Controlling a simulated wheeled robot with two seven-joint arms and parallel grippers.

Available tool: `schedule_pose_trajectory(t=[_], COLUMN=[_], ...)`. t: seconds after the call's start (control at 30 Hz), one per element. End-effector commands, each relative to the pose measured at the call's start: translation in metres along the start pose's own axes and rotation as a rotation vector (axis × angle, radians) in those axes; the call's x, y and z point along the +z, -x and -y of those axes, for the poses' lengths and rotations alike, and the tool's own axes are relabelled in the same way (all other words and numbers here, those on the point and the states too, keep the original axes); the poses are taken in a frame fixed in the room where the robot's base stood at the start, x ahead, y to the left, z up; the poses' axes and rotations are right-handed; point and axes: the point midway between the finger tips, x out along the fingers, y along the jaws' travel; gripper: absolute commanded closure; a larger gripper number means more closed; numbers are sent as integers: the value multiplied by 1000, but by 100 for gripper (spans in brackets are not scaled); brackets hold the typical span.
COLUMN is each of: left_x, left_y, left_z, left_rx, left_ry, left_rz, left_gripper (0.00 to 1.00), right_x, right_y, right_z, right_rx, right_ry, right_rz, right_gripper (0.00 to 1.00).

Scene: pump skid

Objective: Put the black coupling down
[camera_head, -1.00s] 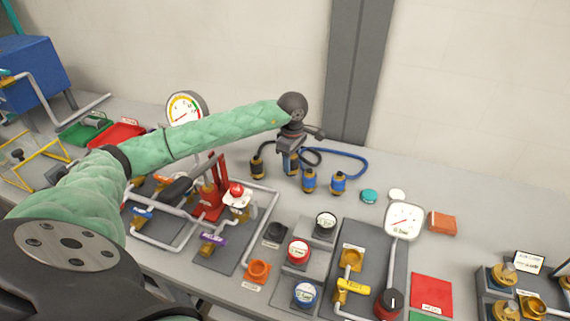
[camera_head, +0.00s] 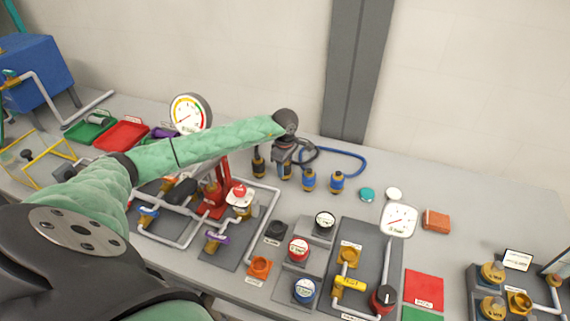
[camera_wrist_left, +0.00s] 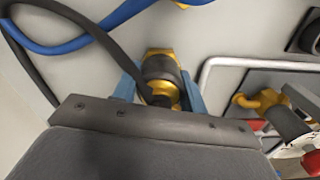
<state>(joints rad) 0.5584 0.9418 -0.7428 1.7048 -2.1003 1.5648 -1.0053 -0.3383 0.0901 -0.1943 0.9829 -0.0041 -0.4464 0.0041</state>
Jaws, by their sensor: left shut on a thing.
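My left gripper (camera_head: 284,173) is shut on a black coupling with brass ends. Another black and brass coupling (camera_head: 258,166) stands just left of the gripper. My right gripper is not in view.
Two blue couplings (camera_head: 309,180) (camera_head: 337,183) stand right of the gripper, with a blue hose (camera_head: 350,155) behind. A pipe skid with a red lever (camera_head: 218,190) is in front and left. A large dial gauge (camera_head: 190,112) stands to the left. Bare bench (camera_head: 455,195) lies farther right.

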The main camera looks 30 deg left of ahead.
Motion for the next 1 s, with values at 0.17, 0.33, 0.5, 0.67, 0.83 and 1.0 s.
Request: schedule_pose_trajectory(t=[0.17,0.33,0.5,0.67,0.83,1.0], left_x=[0,0,0,0,0,0], left_y=[-1,-2,-3,-3,-3,-1], left_z=[0,0,0,0,0,0], left_rx=[1,1,1,0,0,0], left_ry=[0,0,0,0,0,0], left_rz=[0,0,0,0,1,1], left_gripper=[85,85,85,36,36,36], right_x=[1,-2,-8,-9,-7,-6], right_y=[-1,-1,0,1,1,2], right_z=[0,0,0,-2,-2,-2], right_rx=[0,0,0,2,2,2], right_ry=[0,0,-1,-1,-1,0], right_rz=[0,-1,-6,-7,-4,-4], right_gripper=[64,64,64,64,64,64])
